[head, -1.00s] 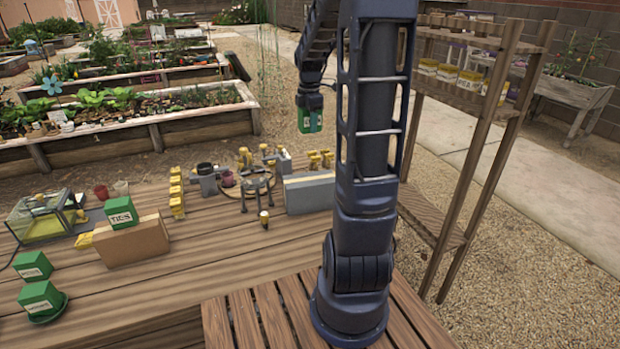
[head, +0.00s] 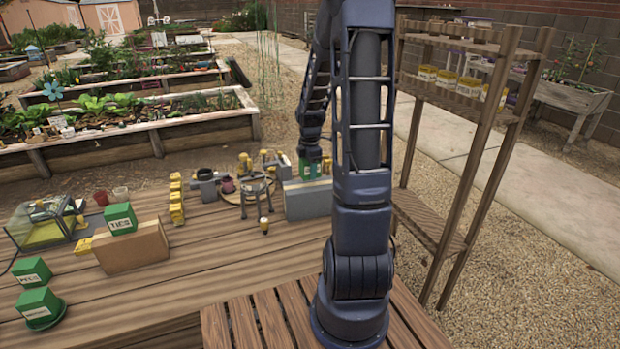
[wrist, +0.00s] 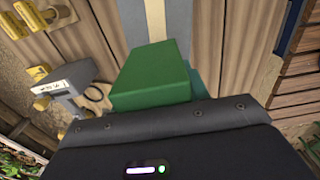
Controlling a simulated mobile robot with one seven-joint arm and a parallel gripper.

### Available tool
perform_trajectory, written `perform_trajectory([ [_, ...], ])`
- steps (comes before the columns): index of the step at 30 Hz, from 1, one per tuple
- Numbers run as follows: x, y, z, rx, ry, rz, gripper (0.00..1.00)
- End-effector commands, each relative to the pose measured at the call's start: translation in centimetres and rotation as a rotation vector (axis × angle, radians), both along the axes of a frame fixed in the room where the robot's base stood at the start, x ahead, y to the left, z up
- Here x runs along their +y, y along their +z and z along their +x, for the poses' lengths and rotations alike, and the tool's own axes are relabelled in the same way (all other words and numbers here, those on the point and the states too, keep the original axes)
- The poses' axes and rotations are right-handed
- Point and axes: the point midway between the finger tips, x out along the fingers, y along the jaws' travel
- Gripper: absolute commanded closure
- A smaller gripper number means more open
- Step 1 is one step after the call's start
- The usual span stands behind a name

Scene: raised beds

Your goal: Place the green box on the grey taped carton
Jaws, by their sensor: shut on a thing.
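My gripper (head: 310,155) is shut on a green box (head: 309,171), which is partly hidden by the gripper. The grey taped carton (head: 308,202) stands on the wooden table, with my arm covering its right end. The held box is at the carton's top in the head view; I cannot tell whether they touch. In the wrist view the green box (wrist: 155,75) sticks out from the gripper, and the grey carton (wrist: 130,22) with its pale tape strip shows beyond it. The box hides part of the carton.
Another green box (head: 121,219) sits on a brown carton (head: 133,249). More green boxes (head: 40,306) stand at the left front. A round board (head: 248,188) with grey and yellow items is left of the grey carton. A wooden shelf (head: 470,100) stands at the right.

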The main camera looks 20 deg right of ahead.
Motion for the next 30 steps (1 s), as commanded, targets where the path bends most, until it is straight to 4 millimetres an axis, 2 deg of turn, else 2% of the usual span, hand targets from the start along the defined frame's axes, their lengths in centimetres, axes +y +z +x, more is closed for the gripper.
perform_trajectory([
  [9,0.0,-3.5,0.0,0.001,0.0,0.001,0.8],
  [20,0.0,-3.8,0.0,0.001,0.0,0.001,0.8],
  [21,0.0,-3.8,0.0,0.001,0.0,0.001,0.53],
  [24,0.0,-3.8,0.0,0.001,0.0,0.001,0.33],
  [30,0.0,-3.8,0.0,0.001,0.0,0.001,0.33],
])
